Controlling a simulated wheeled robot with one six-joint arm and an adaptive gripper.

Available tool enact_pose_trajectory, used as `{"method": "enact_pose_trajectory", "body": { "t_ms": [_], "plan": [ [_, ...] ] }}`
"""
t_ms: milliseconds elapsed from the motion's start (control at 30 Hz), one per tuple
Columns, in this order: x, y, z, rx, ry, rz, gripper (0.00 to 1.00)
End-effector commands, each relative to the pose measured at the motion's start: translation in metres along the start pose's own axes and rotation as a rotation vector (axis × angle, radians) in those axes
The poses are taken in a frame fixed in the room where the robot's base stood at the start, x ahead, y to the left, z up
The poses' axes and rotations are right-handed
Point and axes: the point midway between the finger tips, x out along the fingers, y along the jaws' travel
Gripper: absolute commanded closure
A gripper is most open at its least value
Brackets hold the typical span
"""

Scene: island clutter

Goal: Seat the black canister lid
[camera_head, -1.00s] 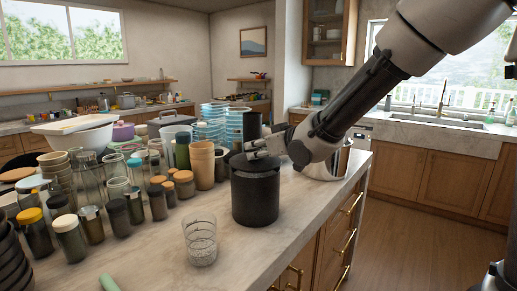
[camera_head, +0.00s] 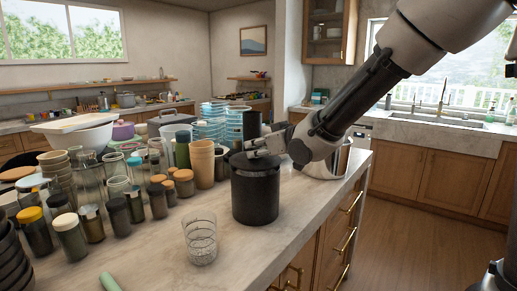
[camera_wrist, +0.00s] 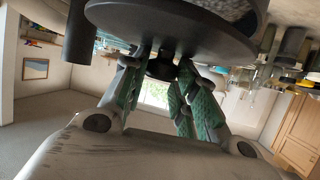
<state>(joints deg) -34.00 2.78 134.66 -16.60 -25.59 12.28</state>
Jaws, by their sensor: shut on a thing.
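The black canister (camera_head: 256,197) stands upright on the island counter near its right edge. Its black round lid (camera_head: 240,163) lies over the canister's mouth and looks nearly level in the head view; whether it is fully down on the rim I cannot tell. My gripper (camera_head: 254,149) is just above the lid, reaching in from the right. In the wrist view the lid (camera_wrist: 165,32) is a large dark disc, and my gripper (camera_wrist: 161,72) has its green-padded fingers shut on the lid's dark knob (camera_wrist: 162,66).
A clear patterned glass (camera_head: 200,239) stands in front left of the canister. Several jars and wooden cups (camera_head: 202,163) crowd the left. A dark cylinder (camera_head: 252,122) rises behind the canister, and a metal pot (camera_head: 326,166) stands to the right. The front counter strip is mostly clear.

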Motion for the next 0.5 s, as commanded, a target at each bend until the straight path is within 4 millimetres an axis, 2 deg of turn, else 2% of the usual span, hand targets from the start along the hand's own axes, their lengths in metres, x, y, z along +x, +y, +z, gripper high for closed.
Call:
{"method": "enact_pose_trajectory", "body": {
  "t_ms": [500],
  "plan": [
    [0.0041,-0.0001,0.0091,0.001,0.0,-0.001,0.95]
  ]
}}
